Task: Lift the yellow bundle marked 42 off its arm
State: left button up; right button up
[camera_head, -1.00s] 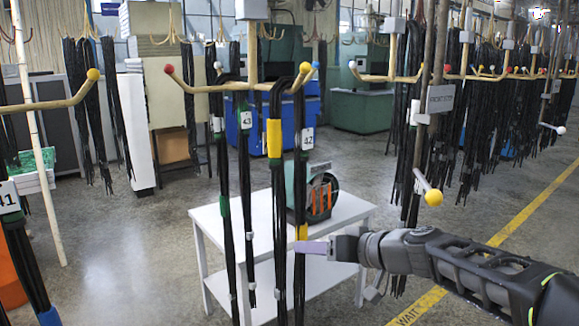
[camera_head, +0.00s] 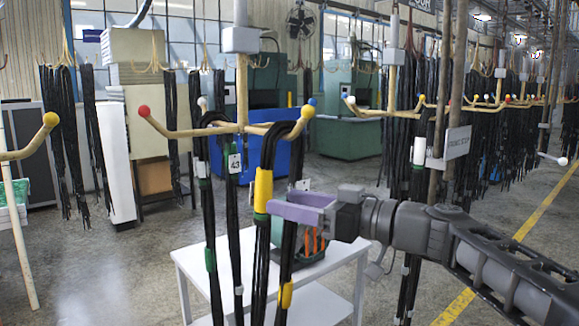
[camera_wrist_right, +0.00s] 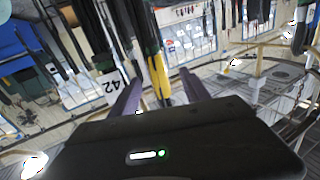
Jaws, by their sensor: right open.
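The black bundle with a yellow sleeve (camera_head: 263,190) hangs over the front right arm of a tan rack, near its yellow ball end (camera_head: 307,111). Its other strand carries yellow tape (camera_head: 286,295) low down. A white tag marked 42 shows in the right wrist view (camera_wrist_right: 108,86); in the head view it is mostly hidden behind my gripper. My right gripper (camera_head: 282,205) is open, its purple fingers at the bundle at sleeve height. In the wrist view, the yellow sleeve (camera_wrist_right: 160,75) appears between the spread fingertips; contact cannot be told. My left gripper is not in view.
A bundle tagged 43 (camera_head: 234,165) and another dark bundle (camera_head: 206,200) hang close by on the left. A white table (camera_head: 330,270) stands behind. Thin poles and a sign (camera_head: 457,142) stand near my right arm.

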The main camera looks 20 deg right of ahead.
aim_at(268, 197)
jog(key=shift+w+a, duration=0.35)
jog(key=shift+w, duration=0.05)
jog(key=shift+w+a+r+p, duration=0.15)
jog(key=shift+w+a+p, duration=0.15)
jog(key=shift+p, duration=0.25)
jog(key=p+x, duration=0.2)
jog(key=x, duration=0.1)
jog(key=shift+w+a, duration=0.2)
jog(key=shift+w+a+p, duration=0.25)
jog(key=shift+w+p, duration=0.1)
jog(key=shift+c, duration=0.3)
jog(key=shift+s, duration=0.1)
grip_shut()
dwell(0.4)
